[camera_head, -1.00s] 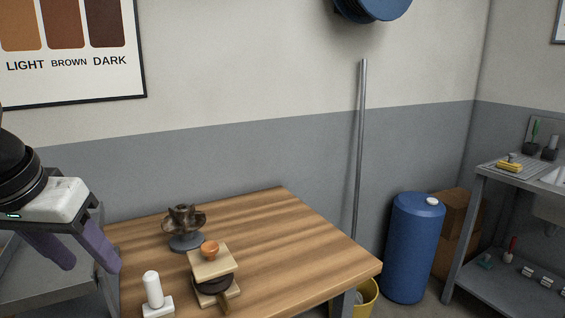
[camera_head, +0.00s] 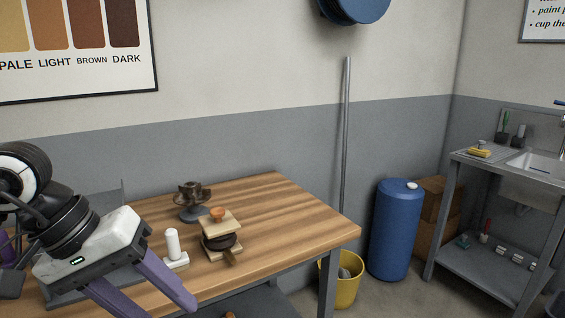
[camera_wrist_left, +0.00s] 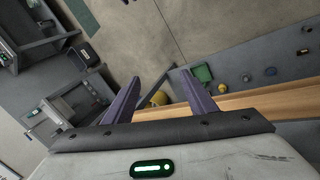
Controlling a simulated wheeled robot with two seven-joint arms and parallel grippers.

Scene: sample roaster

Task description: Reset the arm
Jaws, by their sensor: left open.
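My left gripper (camera_head: 146,296) is at the lower left of the head view, in front of the wooden table (camera_head: 290,215) and its tabletop items. Its purple fingers are spread apart with nothing between them. In the left wrist view the open fingers (camera_wrist_left: 160,92) point out over the floor, with the table's wooden edge (camera_wrist_left: 270,104) to the right. My right gripper is in neither view.
A yellow bucket (camera_head: 347,290), blue barrel (camera_head: 395,235) and sink bench (camera_head: 490,160) stand to the right.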

